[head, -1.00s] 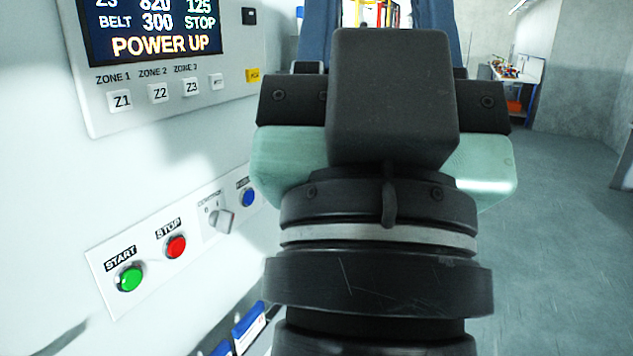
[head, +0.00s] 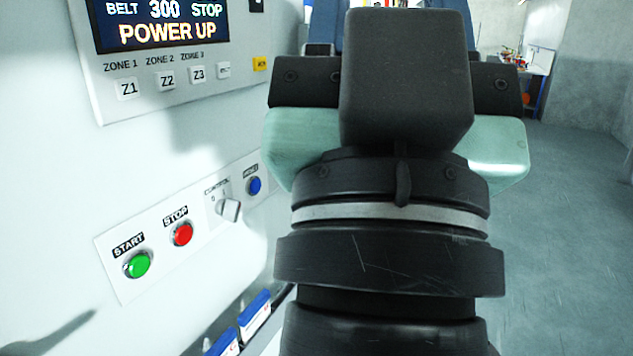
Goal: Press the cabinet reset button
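The white cabinet front (head: 60,180) fills the left side of the head view. Its lower button strip has a blue button (head: 254,186) at the right end, under a small label too blurred to read surely. A green START button (head: 138,264), a red STOP button (head: 182,235) and a rotary switch (head: 229,209) sit left of it. My gripper (head: 405,80) is seen from behind, right of the strip and apart from the blue button in the picture. Two blue finger-like parts stand apart beyond its body. Their tips are out of view.
Blue-and-white items (head: 255,312) lie low beside my arm. Open floor (head: 560,220) and a distant workbench (head: 530,72) are at right.

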